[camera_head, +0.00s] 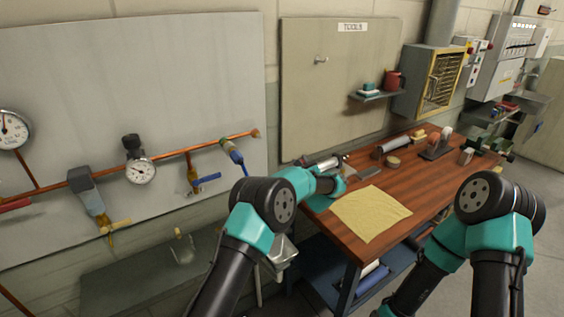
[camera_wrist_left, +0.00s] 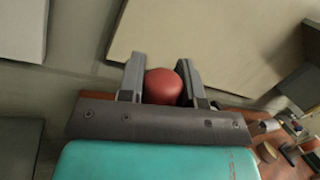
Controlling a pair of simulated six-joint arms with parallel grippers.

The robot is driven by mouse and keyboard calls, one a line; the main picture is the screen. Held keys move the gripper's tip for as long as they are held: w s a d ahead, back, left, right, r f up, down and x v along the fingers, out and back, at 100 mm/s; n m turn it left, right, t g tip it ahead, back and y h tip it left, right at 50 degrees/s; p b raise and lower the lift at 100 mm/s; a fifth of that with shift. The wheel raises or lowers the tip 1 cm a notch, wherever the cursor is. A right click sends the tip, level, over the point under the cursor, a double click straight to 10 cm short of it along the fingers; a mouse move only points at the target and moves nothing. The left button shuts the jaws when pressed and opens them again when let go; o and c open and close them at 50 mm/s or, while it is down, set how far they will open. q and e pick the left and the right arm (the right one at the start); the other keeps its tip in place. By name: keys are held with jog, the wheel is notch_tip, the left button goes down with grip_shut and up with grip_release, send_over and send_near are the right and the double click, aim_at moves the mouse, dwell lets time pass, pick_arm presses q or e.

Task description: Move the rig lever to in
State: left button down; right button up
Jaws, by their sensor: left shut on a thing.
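My left gripper (camera_wrist_left: 161,84) is shut on a round red knob (camera_wrist_left: 163,87) in the left wrist view, with one finger on each side of it. The knob looks like the ball end of the rig lever, but the lever's shaft and base are hidden behind the gripper. In the head view my left gripper (camera_head: 322,163) is at the back left corner of the wooden bench, small and partly hidden by its own wrist. I cannot make out the lever's position there. My right arm shows at the right of the head view, but its gripper does not.
The wooden bench (camera_head: 428,176) holds a yellow cloth (camera_head: 370,213), a grey cylinder (camera_head: 393,145) and several small items along the back. A tool board (camera_head: 335,95) with a small shelf (camera_head: 377,96) stands behind. A pipe panel (camera_head: 130,70) with gauges and valves is at left.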

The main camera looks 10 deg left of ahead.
pick_arm(q)
jog(key=shift+a, duration=0.1)
dwell(0.4)
jog(key=c, duration=0.8)
grip_release()
jog(key=shift+s, duration=0.1)
jog(key=v, duration=1.7)
jog(key=shift+s+f, duration=0.1)
jog(key=shift+f, duration=0.05)
